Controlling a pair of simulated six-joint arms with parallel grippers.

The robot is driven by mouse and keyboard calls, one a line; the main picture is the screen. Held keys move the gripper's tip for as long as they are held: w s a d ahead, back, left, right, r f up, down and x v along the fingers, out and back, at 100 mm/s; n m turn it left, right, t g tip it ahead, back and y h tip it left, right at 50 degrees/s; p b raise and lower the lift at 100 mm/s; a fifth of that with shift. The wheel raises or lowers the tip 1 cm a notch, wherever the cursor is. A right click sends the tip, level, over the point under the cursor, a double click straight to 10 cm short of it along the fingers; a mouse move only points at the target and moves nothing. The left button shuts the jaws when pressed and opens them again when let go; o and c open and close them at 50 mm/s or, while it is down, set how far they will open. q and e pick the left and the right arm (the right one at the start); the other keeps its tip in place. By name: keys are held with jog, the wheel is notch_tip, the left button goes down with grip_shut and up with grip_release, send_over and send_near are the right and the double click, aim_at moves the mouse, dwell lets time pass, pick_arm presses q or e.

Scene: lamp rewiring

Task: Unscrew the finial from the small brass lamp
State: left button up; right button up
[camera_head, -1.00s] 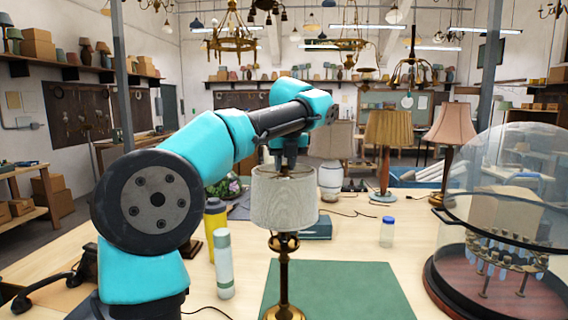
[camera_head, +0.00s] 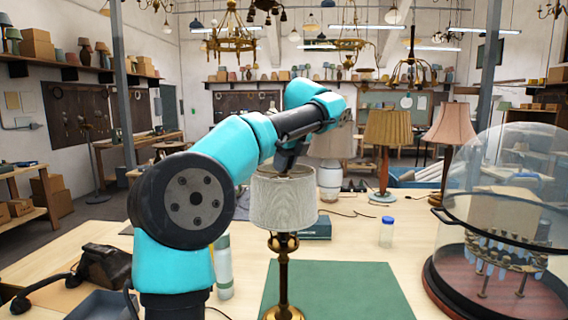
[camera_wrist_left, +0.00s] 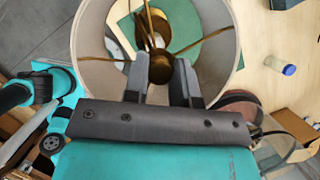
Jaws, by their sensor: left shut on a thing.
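The small brass lamp (camera_head: 284,277) stands upright by the green mat, with a pale grey fabric shade (camera_head: 284,203) on top. In the left wrist view I look down into the open top of the shade (camera_wrist_left: 222,28). Brass spokes meet at its middle, where the round brass finial (camera_wrist_left: 160,68) sits. My left gripper (camera_wrist_left: 160,82) has its two fingers on either side of the finial and is shut on it. In the head view this gripper (camera_head: 285,170) comes down over the shade's top, its fingertips hidden by the rim. My right gripper is not in view.
A green mat (camera_head: 345,290) lies beside the lamp. A glass dome (camera_head: 505,190) on a dark base stands at the right. A blue-capped jar (camera_head: 387,232) and a pale cylinder (camera_head: 222,265) stand nearby. More shaded lamps (camera_head: 387,130) stand behind.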

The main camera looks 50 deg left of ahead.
pick_arm(q)
jog(key=n+g, duration=0.1)
jog(key=n, duration=0.2)
jog(key=o, duration=1.4)
jog(key=shift+r, duration=2.8)
jog(key=m+t, duration=0.1)
jog(key=m, duration=0.2)
jog(key=shift+s+m, duration=0.1)
jog(key=shift+m, duration=0.2)
jog(key=m+t, duration=0.2)
jog(key=m, duration=0.2)
